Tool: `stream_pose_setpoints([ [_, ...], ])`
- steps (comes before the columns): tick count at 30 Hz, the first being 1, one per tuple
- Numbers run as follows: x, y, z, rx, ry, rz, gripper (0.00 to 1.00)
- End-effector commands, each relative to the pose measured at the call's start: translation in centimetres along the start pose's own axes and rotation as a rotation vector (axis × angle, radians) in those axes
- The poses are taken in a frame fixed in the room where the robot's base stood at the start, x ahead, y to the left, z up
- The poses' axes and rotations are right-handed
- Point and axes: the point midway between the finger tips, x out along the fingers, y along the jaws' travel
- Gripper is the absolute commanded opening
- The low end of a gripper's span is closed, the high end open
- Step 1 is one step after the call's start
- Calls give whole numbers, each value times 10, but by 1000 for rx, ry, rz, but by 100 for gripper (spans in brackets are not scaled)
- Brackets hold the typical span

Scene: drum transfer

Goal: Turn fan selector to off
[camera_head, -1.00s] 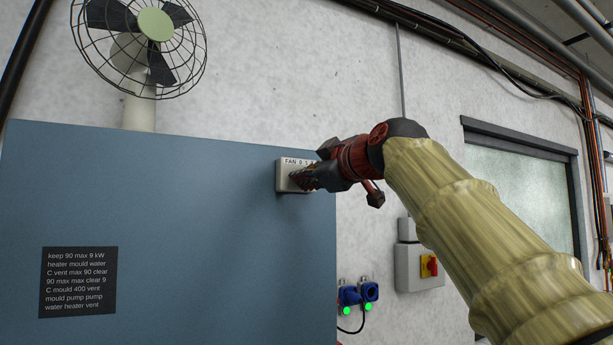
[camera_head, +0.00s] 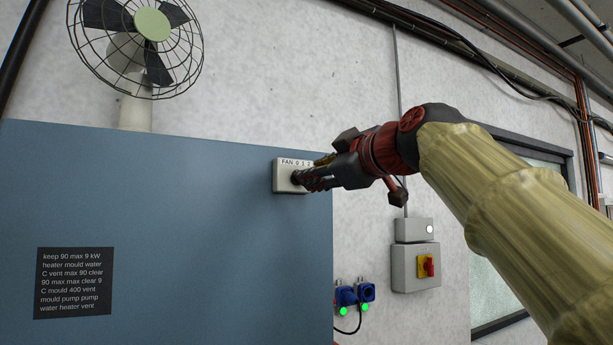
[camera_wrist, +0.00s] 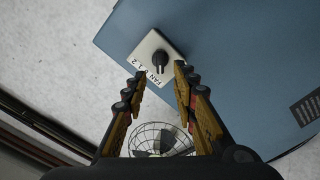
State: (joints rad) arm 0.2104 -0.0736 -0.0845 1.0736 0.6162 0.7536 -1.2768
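The fan selector is a pale box (camera_head: 283,175) at the upper right edge of the blue panel, marked "FAN 0 1 2". In the wrist view the box (camera_wrist: 147,46) carries a round black knob (camera_wrist: 160,61) with a raised grip. I cannot tell which number the knob points to. My gripper (camera_head: 299,179) is in front of the box, its fingers partly hiding the box and the knob in the head view. In the wrist view my gripper (camera_wrist: 158,74) is open, with the knob a little beyond the gap between the fingertips. Nothing is held.
A caged fan (camera_head: 140,45) stands above the blue panel (camera_head: 180,240). A dark text plate (camera_head: 75,283) is on the panel. To the right are blue sockets (camera_head: 355,294) with green lights and a grey switch box (camera_head: 415,267) with a red handle.

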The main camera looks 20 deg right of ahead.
Motion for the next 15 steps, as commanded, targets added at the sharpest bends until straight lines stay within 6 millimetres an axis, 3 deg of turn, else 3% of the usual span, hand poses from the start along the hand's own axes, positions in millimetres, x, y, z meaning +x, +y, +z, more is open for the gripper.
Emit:
stream_pose_setpoints([
  [6, -40, 0, 1, 0, -2, 1, 28],
  [15, -59, -1, 1, 0, -1, -1, 28],
])
